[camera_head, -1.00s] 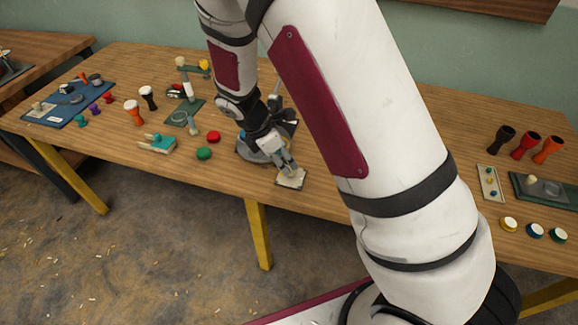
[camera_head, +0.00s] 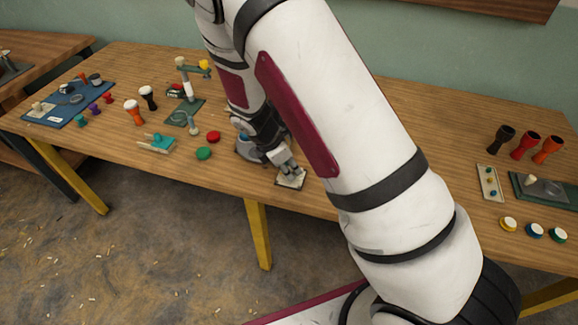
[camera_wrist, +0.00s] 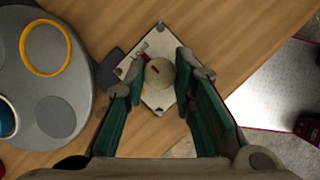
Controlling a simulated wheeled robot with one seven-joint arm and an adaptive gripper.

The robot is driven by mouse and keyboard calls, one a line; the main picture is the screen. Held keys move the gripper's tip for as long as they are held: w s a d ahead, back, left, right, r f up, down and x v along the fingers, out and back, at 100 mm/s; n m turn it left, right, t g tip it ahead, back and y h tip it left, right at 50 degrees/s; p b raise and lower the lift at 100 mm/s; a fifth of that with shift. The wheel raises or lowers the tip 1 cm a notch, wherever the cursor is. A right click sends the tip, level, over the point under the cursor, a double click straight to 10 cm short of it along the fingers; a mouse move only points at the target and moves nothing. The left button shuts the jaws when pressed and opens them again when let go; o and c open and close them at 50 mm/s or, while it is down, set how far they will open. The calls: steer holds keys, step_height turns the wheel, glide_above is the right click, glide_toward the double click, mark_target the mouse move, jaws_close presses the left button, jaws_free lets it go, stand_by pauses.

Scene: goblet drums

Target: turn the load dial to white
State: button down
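The load dial is a beige round knob (camera_wrist: 158,73) on a small pale square plate (camera_wrist: 157,107) marked "LOAD". In the wrist view a short red line shows on the knob, and a red mark lies on the plate just up-left of it. Other colour marks, white included, cannot be made out. My gripper (camera_wrist: 160,78) is open, with one green-padded finger on each side of the knob. A narrow gap shows on the left; whether the right finger touches cannot be told. In the head view my gripper (camera_head: 287,170) is low over the plate (camera_head: 290,183) at the table's front edge.
A grey round base (camera_wrist: 40,75) with a yellow ring lies close left of the plate in the wrist view. Red (camera_head: 213,137) and green (camera_head: 204,153) discs lie left on the table (camera_head: 340,207). Goblet drums (camera_head: 525,145) stand far right.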

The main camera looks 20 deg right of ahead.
steer(key=shift+m, duration=0.3)
steer(key=shift+w+m+g+b, duration=0.2)
steer(key=shift+m+g+b, duration=0.45)
steer(key=shift+m, duration=0.55)
steer(key=m+g+b, duration=0.1)
steer(key=m, duration=0.1)
steer(key=m+g+y+b, duration=0.1)
steer(key=m, duration=0.2)
steer(key=shift+w+f+m, duration=0.1)
steer(key=shift+w+m, duration=0.05)
steer(key=shift+m, duration=0.15)
steer(key=m+g+y+b, duration=0.1)
steer(key=m, duration=0.3)
steer(key=shift+d, duration=0.15)
steer(key=m+y, duration=0.1)
steer(key=m, duration=0.1)
steer(key=m+g+b, duration=0.1)
steer(key=m, duration=0.2)
steer(key=shift+d+y, duration=0.1)
steer(key=shift+y, duration=0.3)
steer(key=shift+m, duration=0.3)
steer(key=c, duration=1.3)
jaws_free()
steer(key=shift+c, duration=0.2)
